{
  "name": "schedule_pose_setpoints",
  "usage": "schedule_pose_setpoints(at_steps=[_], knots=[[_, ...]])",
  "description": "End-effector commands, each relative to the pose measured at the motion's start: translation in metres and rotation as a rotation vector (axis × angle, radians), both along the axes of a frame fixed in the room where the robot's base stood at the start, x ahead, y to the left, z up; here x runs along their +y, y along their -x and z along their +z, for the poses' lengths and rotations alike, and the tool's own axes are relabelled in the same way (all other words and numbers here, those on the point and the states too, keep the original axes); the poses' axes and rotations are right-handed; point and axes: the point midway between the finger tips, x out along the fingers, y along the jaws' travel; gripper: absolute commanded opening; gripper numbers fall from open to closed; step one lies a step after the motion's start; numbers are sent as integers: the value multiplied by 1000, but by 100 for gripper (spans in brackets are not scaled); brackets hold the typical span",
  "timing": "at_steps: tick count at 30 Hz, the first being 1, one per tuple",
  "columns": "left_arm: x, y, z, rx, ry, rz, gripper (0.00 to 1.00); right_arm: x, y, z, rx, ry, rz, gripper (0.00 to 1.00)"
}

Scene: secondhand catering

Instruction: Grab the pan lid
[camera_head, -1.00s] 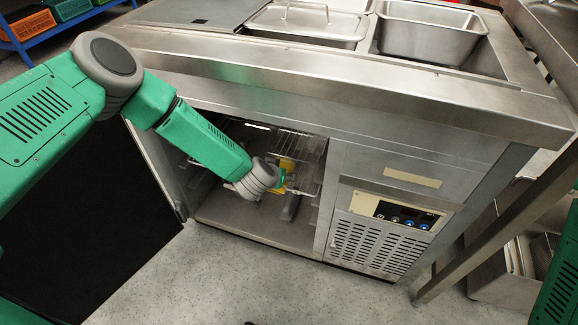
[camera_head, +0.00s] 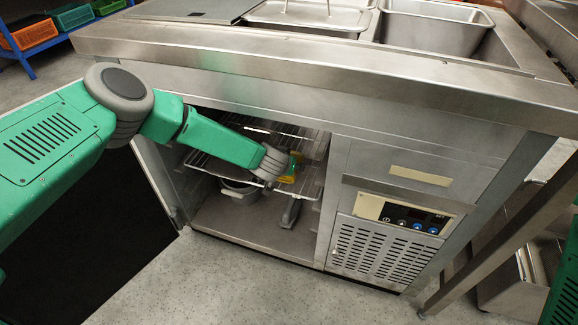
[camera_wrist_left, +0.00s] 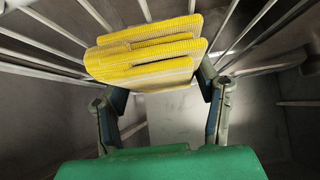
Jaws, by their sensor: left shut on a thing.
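The metal pan lid (camera_head: 308,16), flat with a thin bar handle, lies on a pan in the counter top. It is cut off by the head view's top edge. My left gripper (camera_head: 284,168) is inside the open cabinet below, well under the lid and away from it. It is shut on a yellow, ribbed, folded cloth-like thing (camera_wrist_left: 145,58), which also shows in the head view (camera_head: 292,166). In the left wrist view the thing spans between my two dark finger linkages (camera_wrist_left: 160,110). My right gripper is not in view.
Wire racks (camera_head: 215,166) run close around my left gripper in the cabinet. A pale pot (camera_head: 238,189) and a grey handle-like part (camera_head: 291,212) are below. An open metal pan (camera_head: 432,30) sits right of the lid. The cabinet floor (camera_head: 245,228) is mostly clear.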

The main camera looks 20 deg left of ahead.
Motion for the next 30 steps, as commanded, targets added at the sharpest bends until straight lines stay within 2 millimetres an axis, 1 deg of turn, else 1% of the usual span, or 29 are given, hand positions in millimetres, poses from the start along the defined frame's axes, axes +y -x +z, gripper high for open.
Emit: schedule_pose_setpoints(at_steps=[2,3,4,5,13,17,20,24,30], knots=[[0,0,-1,0,-1,-1,26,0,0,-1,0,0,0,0],[0,0,-2,0,-1,-1,60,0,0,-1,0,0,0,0],[0,0,-2,0,0,0,71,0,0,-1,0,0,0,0],[0,0,-1,0,0,0,78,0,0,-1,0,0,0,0],[0,0,0,0,0,0,78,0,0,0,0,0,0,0],[0,6,8,0,0,-1,78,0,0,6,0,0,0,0],[1,17,22,0,0,-1,78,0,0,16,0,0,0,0],[1,40,46,0,0,-3,78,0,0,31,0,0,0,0],[2,67,72,-1,-1,-2,78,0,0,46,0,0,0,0]])
